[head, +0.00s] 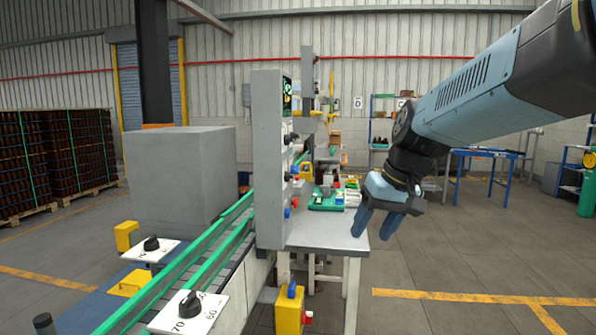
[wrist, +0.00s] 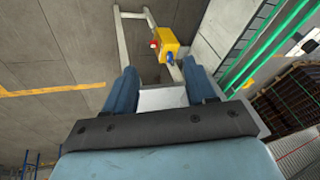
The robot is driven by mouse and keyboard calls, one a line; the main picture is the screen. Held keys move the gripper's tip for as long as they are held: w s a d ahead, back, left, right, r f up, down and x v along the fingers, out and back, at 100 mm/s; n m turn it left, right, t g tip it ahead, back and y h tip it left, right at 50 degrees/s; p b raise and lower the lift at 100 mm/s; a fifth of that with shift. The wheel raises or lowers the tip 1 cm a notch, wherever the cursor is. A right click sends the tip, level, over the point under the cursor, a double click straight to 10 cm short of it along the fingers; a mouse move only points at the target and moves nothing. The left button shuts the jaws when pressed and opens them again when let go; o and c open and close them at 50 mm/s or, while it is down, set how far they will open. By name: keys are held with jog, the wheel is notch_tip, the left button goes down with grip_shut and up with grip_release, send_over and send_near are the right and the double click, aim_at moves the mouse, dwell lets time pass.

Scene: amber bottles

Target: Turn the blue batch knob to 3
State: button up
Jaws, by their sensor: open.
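My gripper (head: 376,224) is open and empty, pointing down beside the right edge of the grey table. Its two blue fingers also show in the wrist view (wrist: 160,76). A yellow box (head: 289,314) at the bottom of the head view carries a blue knob (head: 292,290) on top and a red button (head: 308,317) on its side. The wrist view shows the yellow box (wrist: 170,42) beyond the fingertips, with the blue knob (wrist: 167,62). A small blue part (head: 295,202) also shows on the tall grey cabinet (head: 268,160). I cannot read a batch label or any knob's setting.
The grey table (head: 325,235) holds a green fixture (head: 327,200). The green-railed conveyor (head: 215,250) runs along the left. A black dial (head: 190,303) on a white plate stands in front, another (head: 151,243) behind. Floor at right is clear.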

jog(key=w+a+n+g+y, duration=0.1)
jog(key=w+a+y, duration=0.3)
jog(key=w, duration=0.8)
jog(key=n+t+y, duration=0.1)
jog(key=n+y, duration=0.1)
jog(key=y, duration=0.9)
send_near(295, 170)
jog(key=w+a, duration=0.3)
jog(key=a, duration=0.4)
jog(key=shift+a, duration=0.2)
jog(key=c, duration=1)
